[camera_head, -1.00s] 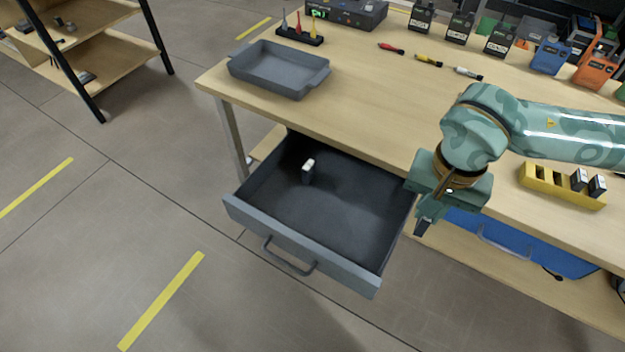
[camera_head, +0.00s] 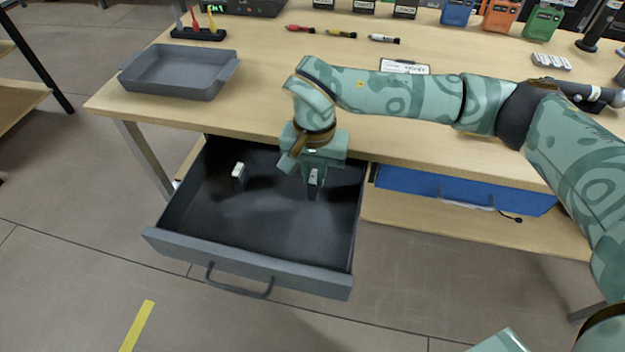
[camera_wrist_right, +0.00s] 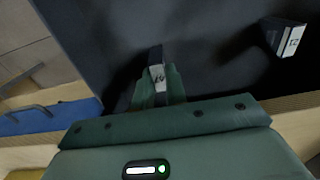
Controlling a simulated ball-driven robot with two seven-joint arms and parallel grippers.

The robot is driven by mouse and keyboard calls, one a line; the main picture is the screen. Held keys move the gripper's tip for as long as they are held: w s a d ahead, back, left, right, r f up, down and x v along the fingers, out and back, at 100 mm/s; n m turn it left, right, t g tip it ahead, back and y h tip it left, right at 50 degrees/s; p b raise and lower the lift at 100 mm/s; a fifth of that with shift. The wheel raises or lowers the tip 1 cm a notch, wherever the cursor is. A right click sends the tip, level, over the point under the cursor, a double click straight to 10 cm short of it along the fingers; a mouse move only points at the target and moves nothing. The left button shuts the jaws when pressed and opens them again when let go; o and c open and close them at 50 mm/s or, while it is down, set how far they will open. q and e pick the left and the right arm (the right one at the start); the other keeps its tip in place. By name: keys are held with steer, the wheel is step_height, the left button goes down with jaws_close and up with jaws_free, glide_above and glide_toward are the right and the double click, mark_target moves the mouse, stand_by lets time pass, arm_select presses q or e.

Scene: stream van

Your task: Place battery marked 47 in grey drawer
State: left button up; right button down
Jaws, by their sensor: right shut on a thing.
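The grey drawer (camera_head: 250,268) is pulled open under the table. My right gripper (camera_head: 313,186) is inside the drawer's outline, over its right part, shut on a dark battery with a white top (camera_head: 314,176). In the right wrist view this battery (camera_wrist_right: 158,76) sits between the fingers (camera_wrist_right: 158,88), its label small and turned, seemingly 47. I cannot tell whether it touches the drawer floor. Another battery (camera_head: 239,172) stands in the drawer to the left; its label in the right wrist view (camera_wrist_right: 291,41) is hard to read. My left gripper is not in view.
The wooden table edge (camera_head: 150,127) runs just behind the open drawer. A blue drawer (camera_head: 455,190) is to the right. A grey tray (camera_head: 180,72) stands on the table's left end. The drawer floor between the two batteries is clear.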

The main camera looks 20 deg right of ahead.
mark_target(314, 174)
step_height(314, 174, down, 2)
steer(key=shift+f+b, duration=0.2)
steer(key=shift+b, duration=0.1)
steer(key=shift+w, duration=0.1)
steer(key=shift+r, duration=0.2)
steer(key=c, duration=1.4)
jaws_free()
steer(key=shift+f, duration=0.15)
steer(key=shift+c, duration=0.2)
arm_select(q)
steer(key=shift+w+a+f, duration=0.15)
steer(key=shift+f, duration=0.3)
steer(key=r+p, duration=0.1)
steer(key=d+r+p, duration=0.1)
steer(key=p, duration=0.1)
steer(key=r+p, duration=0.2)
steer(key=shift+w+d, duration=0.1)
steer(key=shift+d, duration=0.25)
arm_select(e)
step_height(314, 174, up, 12)
